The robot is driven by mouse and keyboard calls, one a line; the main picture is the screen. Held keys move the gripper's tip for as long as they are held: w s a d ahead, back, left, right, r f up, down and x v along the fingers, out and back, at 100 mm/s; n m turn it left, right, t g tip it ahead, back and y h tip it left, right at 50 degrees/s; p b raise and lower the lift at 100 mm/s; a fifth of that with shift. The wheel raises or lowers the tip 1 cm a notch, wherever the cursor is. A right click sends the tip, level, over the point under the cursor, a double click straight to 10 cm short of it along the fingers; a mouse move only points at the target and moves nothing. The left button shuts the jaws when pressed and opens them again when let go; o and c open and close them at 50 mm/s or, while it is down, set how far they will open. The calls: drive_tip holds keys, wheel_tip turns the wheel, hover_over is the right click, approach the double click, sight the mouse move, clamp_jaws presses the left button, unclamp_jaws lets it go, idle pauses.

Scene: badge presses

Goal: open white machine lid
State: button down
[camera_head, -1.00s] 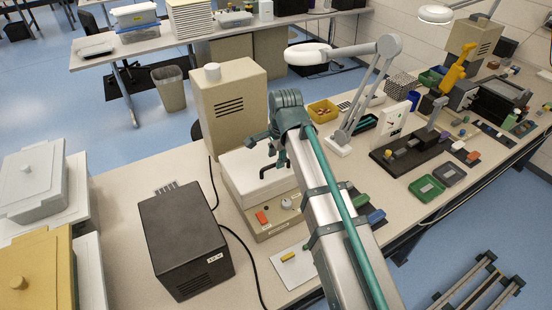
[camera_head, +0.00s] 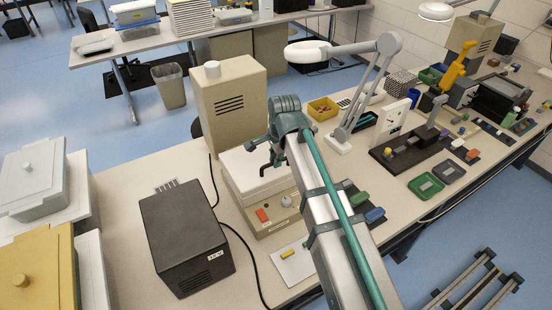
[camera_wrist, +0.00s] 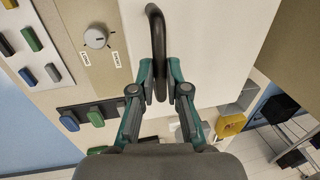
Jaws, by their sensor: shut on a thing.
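The white machine has a beige base (camera_head: 262,218) with an orange switch and a grey dial, and a white lid (camera_head: 242,172) on top that looks closed. In the wrist view the lid (camera_wrist: 215,45) shows as a pale panel, with a dark curved handle (camera_wrist: 158,30) on it. My gripper (camera_wrist: 161,84) is shut on this handle, a finger on each side near its end. In the head view my gripper (camera_head: 267,158) is at the right side of the lid, and my arm hides part of the machine.
A beige housing (camera_head: 230,100) stands behind the machine. A black box (camera_head: 185,240) is close on its left, with a cable between. A white card (camera_head: 292,264) with a yellow piece lies in front. A lamp (camera_head: 345,120) and a yellow bin (camera_head: 322,108) are behind on the right.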

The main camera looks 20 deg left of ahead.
drive_tip(key=shift+r, duration=0.1)
drive_tip(key=shift+w+a+r, duration=0.2)
drive_tip(key=shift+r, duration=0.3)
drive_tip(key=w+a+r, duration=0.4)
drive_tip(key=w+a, duration=0.2)
drive_tip(key=a, duration=0.1)
drive_tip(key=w+a+r+p, duration=0.1)
drive_tip(key=w+a+r, duration=0.3)
drive_tip(key=w+a, duration=0.3)
drive_tip(key=shift+w+a, duration=0.2)
drive_tip(key=shift+a, duration=0.1)
drive_tip(key=c, duration=1.9)
unclamp_jaws()
drive_tip(key=shift+w+a, duration=0.15)
drive_tip(key=shift+w, duration=0.05)
drive_tip(key=o, duration=0.7)
drive_tip(key=shift+s+d, duration=0.2)
drive_tip(key=shift+d, duration=0.05)
drive_tip(key=shift+s+d+r, duration=0.15)
drive_tip(key=shift+r, duration=1.85)
drive_tip(key=shift+s+d+r, duration=0.1)
drive_tip(key=shift+d+r, duration=0.1)
drive_tip(key=shift+r, duration=1.8)
drive_tip(key=shift+s+d+r, duration=0.15)
drive_tip(key=shift+r, duration=1.85)
